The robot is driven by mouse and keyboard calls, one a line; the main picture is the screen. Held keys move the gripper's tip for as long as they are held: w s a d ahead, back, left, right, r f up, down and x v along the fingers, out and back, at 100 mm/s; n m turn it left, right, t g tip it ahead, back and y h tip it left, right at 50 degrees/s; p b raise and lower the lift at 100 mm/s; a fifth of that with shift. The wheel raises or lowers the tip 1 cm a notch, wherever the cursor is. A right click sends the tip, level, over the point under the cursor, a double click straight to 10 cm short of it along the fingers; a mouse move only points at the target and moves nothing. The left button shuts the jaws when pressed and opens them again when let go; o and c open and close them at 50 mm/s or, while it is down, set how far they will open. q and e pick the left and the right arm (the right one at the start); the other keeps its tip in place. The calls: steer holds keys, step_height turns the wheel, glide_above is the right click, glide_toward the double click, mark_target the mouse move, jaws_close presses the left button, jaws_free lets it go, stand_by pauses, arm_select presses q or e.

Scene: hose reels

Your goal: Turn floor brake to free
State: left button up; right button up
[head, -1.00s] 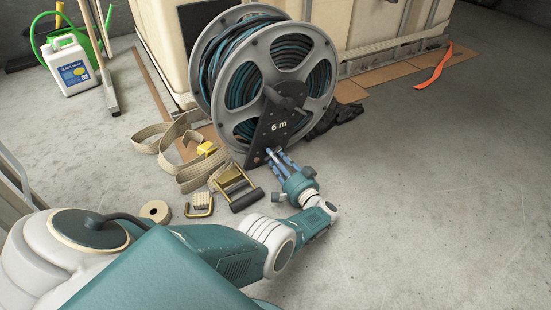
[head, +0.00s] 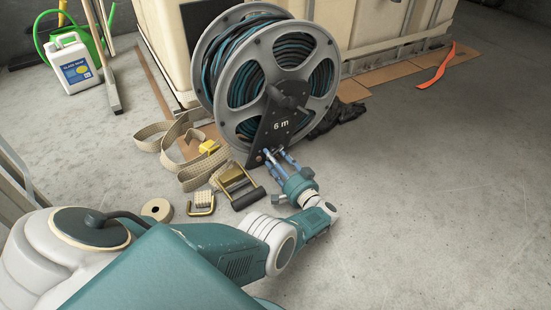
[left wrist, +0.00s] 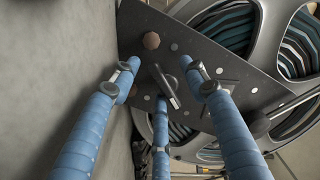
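The hose reel (head: 268,75) stands on the floor, with a dark side plate (head: 274,128) marked "6 m". In the left wrist view, a short dark lever (left wrist: 166,86), apparently the brake, sits on the plate (left wrist: 207,73), beside a brown knob (left wrist: 151,40). My left gripper (head: 276,155) is at the lower end of the plate. In the left wrist view its blue fingers (left wrist: 165,80) are spread around the lever, with gaps visible between them and it. In the head view the fingers hide the lever. Brake markings are not legible. My right gripper is not in view.
A beige strap (head: 190,160), a brass ratchet buckle (head: 234,186) and a tape roll (head: 156,210) lie left of my gripper. A large cream tank (head: 345,30) stands behind the reel. A white jug (head: 72,62) is at the back left.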

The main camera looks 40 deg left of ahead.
arm_select(q)
steer(key=shift+w+d+r, duration=0.1)
steer(key=shift+w+r, duration=0.05)
